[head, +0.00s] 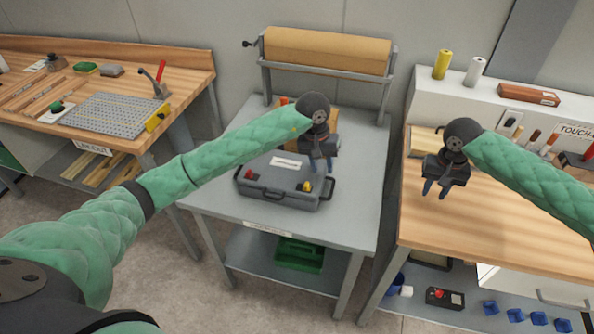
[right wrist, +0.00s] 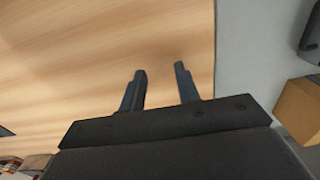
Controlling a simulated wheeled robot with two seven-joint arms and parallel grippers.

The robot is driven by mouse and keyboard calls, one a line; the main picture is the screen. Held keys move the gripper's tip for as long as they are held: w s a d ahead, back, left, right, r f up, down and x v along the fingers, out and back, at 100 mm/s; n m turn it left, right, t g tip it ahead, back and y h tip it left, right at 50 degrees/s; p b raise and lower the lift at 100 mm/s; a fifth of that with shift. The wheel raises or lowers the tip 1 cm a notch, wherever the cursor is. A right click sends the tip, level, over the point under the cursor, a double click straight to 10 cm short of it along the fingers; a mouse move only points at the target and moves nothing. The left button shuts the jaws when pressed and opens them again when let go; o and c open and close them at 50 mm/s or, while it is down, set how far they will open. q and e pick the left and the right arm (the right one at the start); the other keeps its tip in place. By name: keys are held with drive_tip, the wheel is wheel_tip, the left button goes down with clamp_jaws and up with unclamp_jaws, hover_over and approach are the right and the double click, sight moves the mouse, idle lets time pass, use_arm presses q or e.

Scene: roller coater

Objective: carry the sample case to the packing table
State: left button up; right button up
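The sample case, a closed dark grey case (head: 265,190) with a handle, lies flat on the grey table (head: 225,180) in the middle of the head view. This table has a brown paper roll at its back; the label on its front edge is too small to read. My left gripper (head: 323,168) points down at the case's back right corner, its fingers apart with nothing seen between them. I cannot tell whether it touches the case. My right gripper (head: 436,190) is open and empty above the wooden table at the right; its fingers also show in the right wrist view (right wrist: 161,85).
A cardboard box (head: 298,135) stands behind the case. The paper roll (head: 326,50) hangs on a rack at the back. The left wooden bench (head: 190,78) holds tools and a grey plate.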

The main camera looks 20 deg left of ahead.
wheel_tip(320, 180, up, 11)
drive_tip(key=shift+a+r, duration=0.2)
drive_tip(key=shift+a, duration=0.25)
idle(0.4)
